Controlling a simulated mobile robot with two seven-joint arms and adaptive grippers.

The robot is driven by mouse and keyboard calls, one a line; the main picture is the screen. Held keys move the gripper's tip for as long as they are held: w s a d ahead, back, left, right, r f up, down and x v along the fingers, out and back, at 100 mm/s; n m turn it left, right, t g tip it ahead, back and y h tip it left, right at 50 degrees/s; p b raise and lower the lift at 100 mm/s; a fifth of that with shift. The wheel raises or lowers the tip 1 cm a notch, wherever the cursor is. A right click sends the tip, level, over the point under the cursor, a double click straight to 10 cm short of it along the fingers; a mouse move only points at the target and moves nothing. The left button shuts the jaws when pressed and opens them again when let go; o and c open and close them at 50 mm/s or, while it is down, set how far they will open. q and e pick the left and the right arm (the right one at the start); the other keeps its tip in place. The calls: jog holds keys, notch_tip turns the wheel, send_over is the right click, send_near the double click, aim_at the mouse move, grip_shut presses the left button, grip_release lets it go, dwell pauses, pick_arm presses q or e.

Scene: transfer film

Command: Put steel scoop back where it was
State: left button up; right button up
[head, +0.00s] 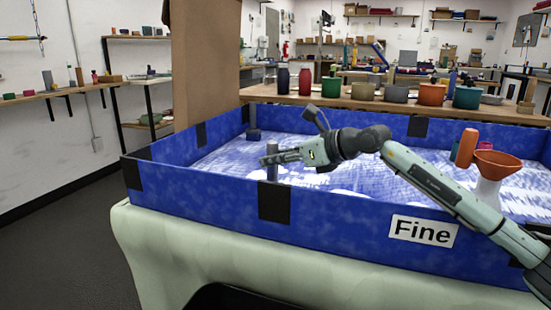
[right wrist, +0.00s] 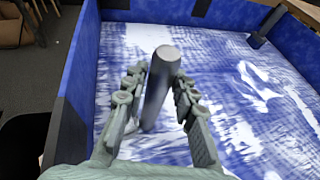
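A grey upright cylinder (head: 272,162), probably the steel scoop by its metal colour, is at the near left part of the blue-walled bin; no scoop bowl shows. It also shows in the right wrist view (right wrist: 163,75), slightly tilted, between the fingers. My right gripper (head: 273,158) reaches in from the right, with its fingers on both sides of the cylinder and seemingly against it, as the right wrist view (right wrist: 161,88) shows. Whether its lower end touches the bin floor is unclear. My left gripper is not in view.
The blue bin (head: 330,215) has a "Fine" label on its near wall. A dark small cylinder (head: 254,135) stands at its far left. An orange funnel (head: 497,160) on a white stand is at the right. Several jars and pots line the wooden shelf (head: 400,104) behind.

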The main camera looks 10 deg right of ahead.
jog(key=shift+o, duration=1.1)
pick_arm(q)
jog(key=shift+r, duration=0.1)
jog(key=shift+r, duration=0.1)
pick_arm(e)
jog(key=shift+r, duration=0.1)
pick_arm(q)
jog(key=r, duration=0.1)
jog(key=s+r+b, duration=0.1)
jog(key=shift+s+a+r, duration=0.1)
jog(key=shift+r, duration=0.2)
pick_arm(e)
jog(key=v, duration=1.2)
jog(key=shift+a, duration=0.1)
